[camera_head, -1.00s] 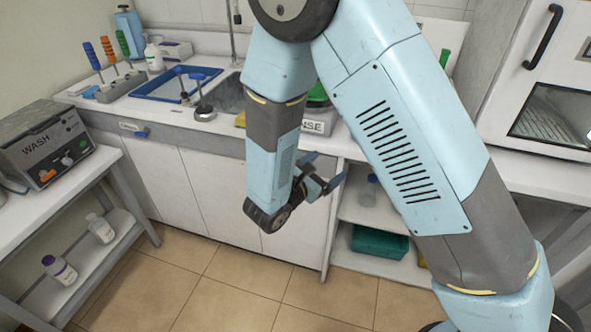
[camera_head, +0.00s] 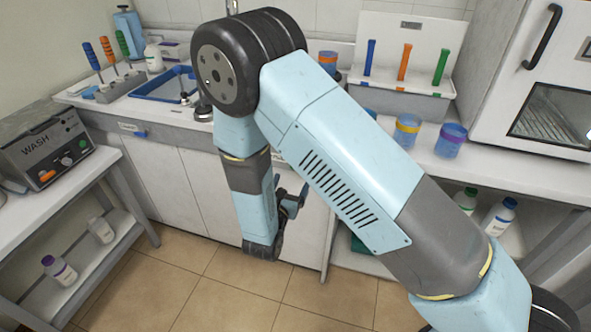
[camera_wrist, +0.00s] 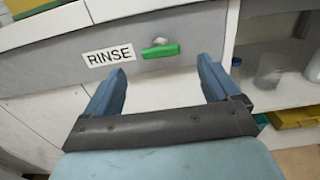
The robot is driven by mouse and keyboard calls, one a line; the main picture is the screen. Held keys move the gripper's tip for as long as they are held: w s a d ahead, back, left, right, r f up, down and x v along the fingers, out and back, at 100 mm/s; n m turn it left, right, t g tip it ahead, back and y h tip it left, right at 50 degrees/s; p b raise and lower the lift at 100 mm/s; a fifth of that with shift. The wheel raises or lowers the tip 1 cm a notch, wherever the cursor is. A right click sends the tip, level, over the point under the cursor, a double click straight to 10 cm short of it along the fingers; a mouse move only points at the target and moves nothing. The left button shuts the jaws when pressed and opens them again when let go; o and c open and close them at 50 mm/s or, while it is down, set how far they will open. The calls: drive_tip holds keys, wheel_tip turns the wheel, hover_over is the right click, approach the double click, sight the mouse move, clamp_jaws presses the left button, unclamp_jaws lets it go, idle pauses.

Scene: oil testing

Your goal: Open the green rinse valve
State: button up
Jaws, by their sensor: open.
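The green rinse valve (camera_wrist: 161,51) shows in the wrist view as a green handle lying roughly level on a metal stem, on the grey front panel. A white RINSE label (camera_wrist: 109,55) is to its left. My gripper (camera_wrist: 162,72) is open and empty, its two blue fingers spread, with the valve ahead and between their tips in the picture. The fingers look apart from the handle. In the head view my gripper (camera_head: 296,198) hangs low in front of the white cabinet, and my arm hides the valve.
An open shelf (camera_wrist: 275,95) with containers lies right of the valve. In the head view, the WASH machine (camera_head: 42,148) stands on the left table. Colored cups (camera_head: 406,129) stand on the right counter. The floor (camera_head: 205,285) before the cabinet is clear.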

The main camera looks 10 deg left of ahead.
drive_tip(key=w, duration=0.7)
drive_tip(key=shift+d, duration=0.3)
drive_tip(key=shift+w, duration=0.1)
drive_tip(key=shift+c, duration=0.3)
drive_tip(key=c, duration=0.9)
drive_tip(key=shift+a, duration=0.25)
drive_tip(key=shift+c, duration=0.4)
drive_tip(key=shift+d, duration=0.1)
